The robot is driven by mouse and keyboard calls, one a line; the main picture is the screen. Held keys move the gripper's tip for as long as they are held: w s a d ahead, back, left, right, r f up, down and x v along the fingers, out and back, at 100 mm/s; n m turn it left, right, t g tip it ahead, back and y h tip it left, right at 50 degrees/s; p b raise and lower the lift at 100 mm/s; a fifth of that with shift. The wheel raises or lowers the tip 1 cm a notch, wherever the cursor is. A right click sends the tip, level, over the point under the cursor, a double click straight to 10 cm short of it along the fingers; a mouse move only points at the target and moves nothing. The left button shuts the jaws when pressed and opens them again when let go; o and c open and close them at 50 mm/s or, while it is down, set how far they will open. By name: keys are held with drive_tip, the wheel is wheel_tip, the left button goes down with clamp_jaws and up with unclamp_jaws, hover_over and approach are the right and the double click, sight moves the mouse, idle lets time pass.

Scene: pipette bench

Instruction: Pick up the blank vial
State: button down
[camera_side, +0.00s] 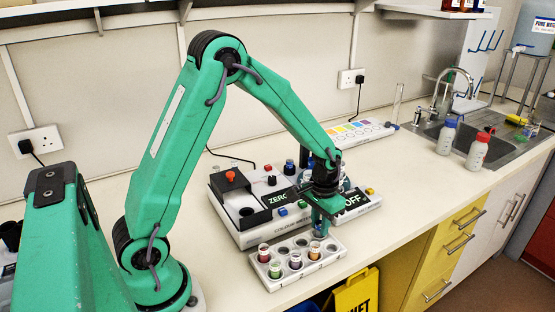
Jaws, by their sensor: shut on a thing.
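The white vial rack (333,258) sits on the bench in front of the instruments. Vials with coloured contents stand in it, among them a red one (264,252), a green one (275,268), a purple one (295,261) and an orange one (314,250). My gripper (320,229) points down at the rack's back right corner, with its fingertips low at the rack. It is shut on a vial there. The fingers mostly hide that vial, so I cannot tell its contents or whether it is clear of its hole.
A white instrument with a "ZERO" label (278,197) stands close behind the rack, with an "OFF" label (352,201) to its right. A colour-marked white tray (362,132) lies farther back. Two bottles (447,136) (478,150) stand by the sink (470,135). The bench right of the rack is clear.

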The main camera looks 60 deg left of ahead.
drive_tip(key=shift+r, duration=0.15)
drive_tip(key=shift+r, duration=0.45)
drive_tip(key=s+d+r, duration=0.5)
drive_tip(key=d+r, duration=0.4)
drive_tip(key=d, duration=0.1)
drive_tip(key=shift+s+r, duration=0.3)
drive_tip(key=shift+r, duration=0.1)
